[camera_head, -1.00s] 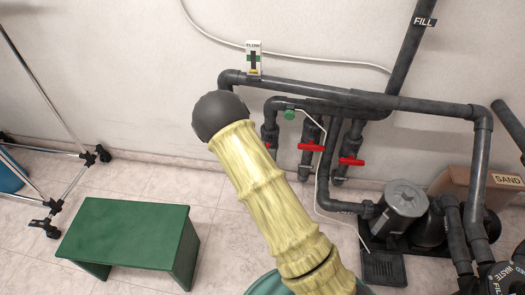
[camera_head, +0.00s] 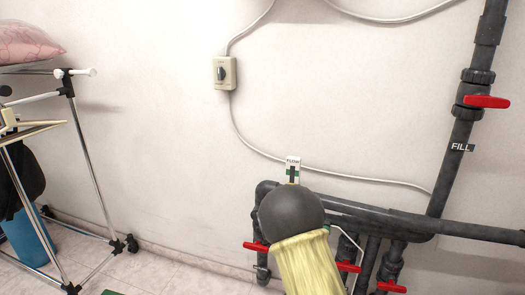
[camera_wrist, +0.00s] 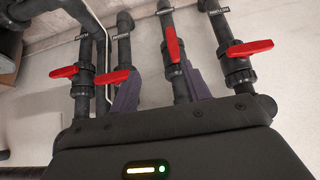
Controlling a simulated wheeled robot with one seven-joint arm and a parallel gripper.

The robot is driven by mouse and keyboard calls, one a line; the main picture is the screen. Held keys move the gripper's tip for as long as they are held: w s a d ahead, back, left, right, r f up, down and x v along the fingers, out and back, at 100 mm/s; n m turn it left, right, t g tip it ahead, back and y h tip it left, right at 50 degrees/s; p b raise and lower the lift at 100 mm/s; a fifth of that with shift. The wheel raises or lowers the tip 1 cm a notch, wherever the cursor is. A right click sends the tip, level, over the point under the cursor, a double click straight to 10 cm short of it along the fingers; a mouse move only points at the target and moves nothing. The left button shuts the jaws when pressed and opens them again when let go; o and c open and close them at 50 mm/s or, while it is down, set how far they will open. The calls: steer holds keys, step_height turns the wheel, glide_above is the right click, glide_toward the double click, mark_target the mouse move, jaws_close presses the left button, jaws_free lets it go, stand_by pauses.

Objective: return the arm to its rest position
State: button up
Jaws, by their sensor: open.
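My gripper (camera_wrist: 160,88) shows in the wrist view, with its dark body along the bottom edge and two purple fingers apart. Nothing is between the fingers but the pipes behind them. It faces a row of dark vertical pipes with red valve handles (camera_wrist: 172,43); I cannot tell the exact gap. In the head view my arm shows as a yellow link with a dark round joint at the lower middle, in front of the pipes. My gripper is not seen there.
Dark pipework (camera_head: 470,231) with red valves runs along the wall at right, with a FILL pipe (camera_head: 451,170) rising. A wall switch (camera_head: 224,73) and white cable are above. A metal rack (camera_head: 90,160) with a pink cushion (camera_head: 28,41) stands left. The wall between is bare.

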steer(key=s+d+r+n+g+y, duration=0.1)
steer(key=s+r, duration=0.4)
steer(key=s, duration=0.3)
steer(key=s+d+r+n+g, duration=0.1)
steer(key=s+r+g, duration=0.1)
steer(key=s+r, duration=0.5)
steer(key=s+d+r+n+g+y, duration=0.1)
steer(key=s+r+n, duration=0.15)
steer(key=s, duration=0.75)
steer(key=w+p+v, duration=0.2)
steer(key=p+v, duration=0.9)
steer(key=w+r+p+v, duration=0.1)
steer(key=w+p+v, duration=0.2)
steer(key=p+v, duration=0.9)
steer(key=w+p+v, duration=0.2)
steer(key=p+v, duration=0.9)
steer(key=p, duration=0.1)
steer(key=shift+w+r+m, duration=0.45)
steer(key=shift+r, duration=0.2)
